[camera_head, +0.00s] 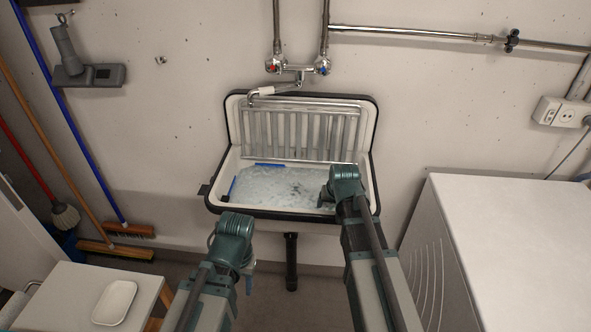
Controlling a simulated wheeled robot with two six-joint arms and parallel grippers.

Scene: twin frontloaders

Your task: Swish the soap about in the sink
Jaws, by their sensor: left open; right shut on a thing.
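The sink (226,172) hangs on the wall below the taps, with a dark rim and whitish, sudsy water (270,185) in its basin. My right gripper (326,198) is down in the right part of the basin, at the water. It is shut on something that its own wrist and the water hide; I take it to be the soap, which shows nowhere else. My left gripper (249,282) is open, pointing down in front of the sink, outside the basin and below its front rim. It is partly hidden by its own wrist.
A white stool (70,290) with an empty-looking white dish (115,302) stands at lower left. A white machine (510,240) stands close on the right. The spout (262,91) and a slatted rack (300,133) are at the sink's back. Brooms lean at left.

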